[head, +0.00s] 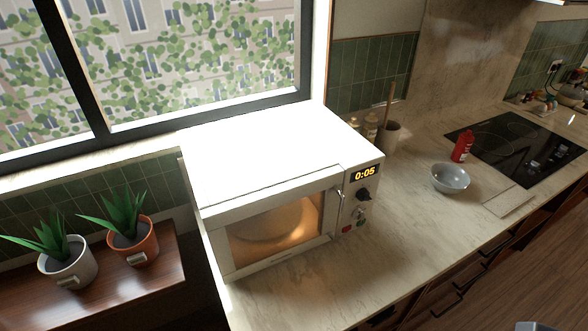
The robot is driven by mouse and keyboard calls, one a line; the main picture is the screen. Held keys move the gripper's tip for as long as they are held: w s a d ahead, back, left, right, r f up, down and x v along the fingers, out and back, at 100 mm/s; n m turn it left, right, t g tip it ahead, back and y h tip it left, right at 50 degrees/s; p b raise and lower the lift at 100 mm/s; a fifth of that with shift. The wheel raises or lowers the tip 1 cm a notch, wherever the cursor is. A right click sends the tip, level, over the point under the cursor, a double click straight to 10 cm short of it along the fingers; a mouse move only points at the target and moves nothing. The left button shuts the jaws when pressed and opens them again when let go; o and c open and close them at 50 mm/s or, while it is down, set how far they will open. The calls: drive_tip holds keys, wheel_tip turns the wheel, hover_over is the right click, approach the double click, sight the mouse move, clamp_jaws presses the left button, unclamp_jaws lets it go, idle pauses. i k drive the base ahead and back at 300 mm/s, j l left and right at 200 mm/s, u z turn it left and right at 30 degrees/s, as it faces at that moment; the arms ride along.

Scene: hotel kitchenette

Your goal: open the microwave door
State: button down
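The white microwave (262,150) stands on the counter below the window. Its door (275,232) faces the front and looks shut. Through the door's window a warm light shows inside, with a pale round shape that I cannot make out clearly. A small handle (340,193) sits at the door's right edge, beside the control panel (360,200). The panel has a lit display (365,174) reading 0:05, dark knobs, and a red and a green button low down.
Two potted plants (132,240) stand on a wooden surface at the left. Right of the microwave are a utensil cup (388,134), a metal bowl (450,178), a red bottle (462,146) and a black hob (515,146). The counter (400,225) before the bowl is clear.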

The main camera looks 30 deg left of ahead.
sight(314, 218)
drive_tip(key=u, duration=1.45)
drive_tip(key=j+z, duration=0.5)
drive_tip(key=j, duration=0.15)
drive_tip(key=u, duration=0.1)
